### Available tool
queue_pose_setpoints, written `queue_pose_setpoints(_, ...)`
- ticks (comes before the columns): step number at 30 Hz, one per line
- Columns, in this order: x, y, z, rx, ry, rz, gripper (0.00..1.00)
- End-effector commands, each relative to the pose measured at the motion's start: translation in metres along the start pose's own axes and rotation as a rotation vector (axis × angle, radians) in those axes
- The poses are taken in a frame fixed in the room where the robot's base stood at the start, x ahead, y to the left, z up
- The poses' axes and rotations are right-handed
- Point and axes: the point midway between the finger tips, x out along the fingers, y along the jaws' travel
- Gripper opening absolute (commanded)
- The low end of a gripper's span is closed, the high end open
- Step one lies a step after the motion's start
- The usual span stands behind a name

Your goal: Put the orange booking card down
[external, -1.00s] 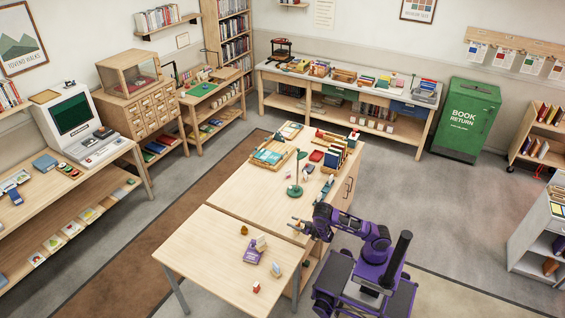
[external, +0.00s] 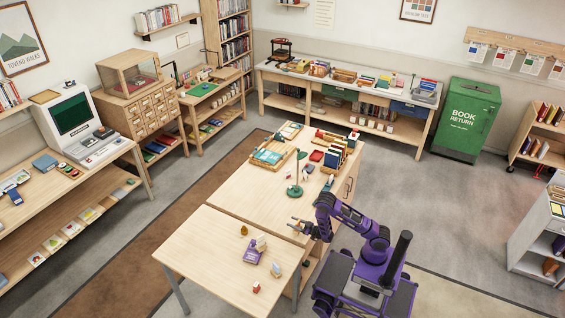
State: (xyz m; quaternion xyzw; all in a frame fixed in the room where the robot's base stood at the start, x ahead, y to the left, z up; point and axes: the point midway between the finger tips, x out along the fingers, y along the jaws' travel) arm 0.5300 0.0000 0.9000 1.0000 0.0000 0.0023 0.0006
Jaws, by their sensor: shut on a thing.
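My gripper (external: 299,226) is at the left end of my purple arm, over the near right part of the long wooden table (external: 240,199). It is shut on a small orange piece, which I take to be the orange booking card (external: 292,223). The card is tiny in this view and partly hidden by the jaws. I cannot tell whether it touches the table top or hangs just above it.
A green desk lamp (external: 294,190) stands just behind my gripper. The lower front table (external: 205,250) holds a purple book (external: 252,256), a small red-and-white block (external: 256,288) and other small items. Its left part is bare. A wooden tray (external: 270,155) sits farther back.

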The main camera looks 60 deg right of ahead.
Motion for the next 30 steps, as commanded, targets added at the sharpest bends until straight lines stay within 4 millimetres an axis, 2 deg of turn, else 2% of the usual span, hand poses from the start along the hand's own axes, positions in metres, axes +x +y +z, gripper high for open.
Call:
queue_pose_setpoints(5, 0.001, -0.004, -0.001, 0.000, 0.000, -0.004, 0.00)
queue_pose_setpoints(8, 0.002, -0.015, -0.004, 0.000, 0.002, -0.011, 0.00)
queue_pose_setpoints(21, -0.003, -0.104, -0.041, 0.003, 0.000, -0.037, 0.00)
queue_pose_setpoints(27, -0.012, -0.134, -0.058, 0.003, -0.002, -0.036, 0.00)
queue_pose_setpoints(30, -0.016, -0.143, -0.064, 0.003, -0.002, -0.035, 0.00)
